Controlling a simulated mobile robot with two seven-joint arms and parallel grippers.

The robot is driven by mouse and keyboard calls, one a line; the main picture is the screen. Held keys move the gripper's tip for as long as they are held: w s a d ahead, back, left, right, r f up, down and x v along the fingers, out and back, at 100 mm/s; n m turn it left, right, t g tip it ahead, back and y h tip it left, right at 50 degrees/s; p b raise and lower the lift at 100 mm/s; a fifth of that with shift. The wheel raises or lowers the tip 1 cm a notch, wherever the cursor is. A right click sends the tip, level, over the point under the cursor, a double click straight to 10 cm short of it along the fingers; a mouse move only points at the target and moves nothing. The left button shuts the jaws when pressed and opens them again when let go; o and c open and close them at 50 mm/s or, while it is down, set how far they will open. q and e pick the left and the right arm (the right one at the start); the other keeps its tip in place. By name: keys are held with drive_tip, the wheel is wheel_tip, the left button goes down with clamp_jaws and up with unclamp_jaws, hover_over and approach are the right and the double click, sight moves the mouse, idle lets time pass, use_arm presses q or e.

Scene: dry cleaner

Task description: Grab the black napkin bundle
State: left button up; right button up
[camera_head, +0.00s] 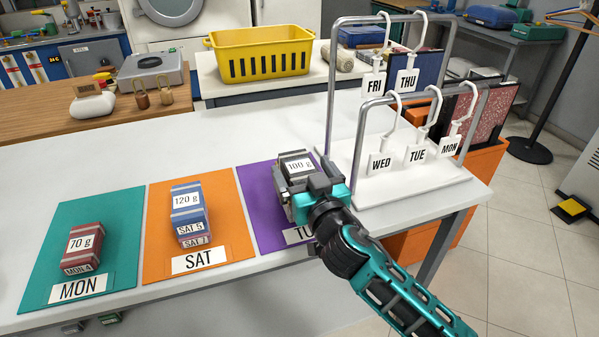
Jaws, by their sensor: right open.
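A dark grey-black bundle (299,165) with a white "100 g" label sits on the purple mat (257,213), whose label is partly hidden and reads "TU...". My right gripper (299,188) is at the bundle's near side, with its jaws open. It covers the bundle's lower front, and I cannot tell whether the fingers touch it. A red bundle (83,247) marked "70 g" lies on the teal MON mat (112,225). My left gripper is not in view.
A white stand with metal rails (333,90) and day-tagged hangers (416,153) stands close to the right of the bundle. A yellow basket (262,58) is on a table behind. The white table (150,150) is bare behind the mats.

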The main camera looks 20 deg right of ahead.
drive_tip(key=c, duration=1)
drive_tip(key=shift+c, duration=0.5)
drive_tip(key=shift+r, duration=0.15)
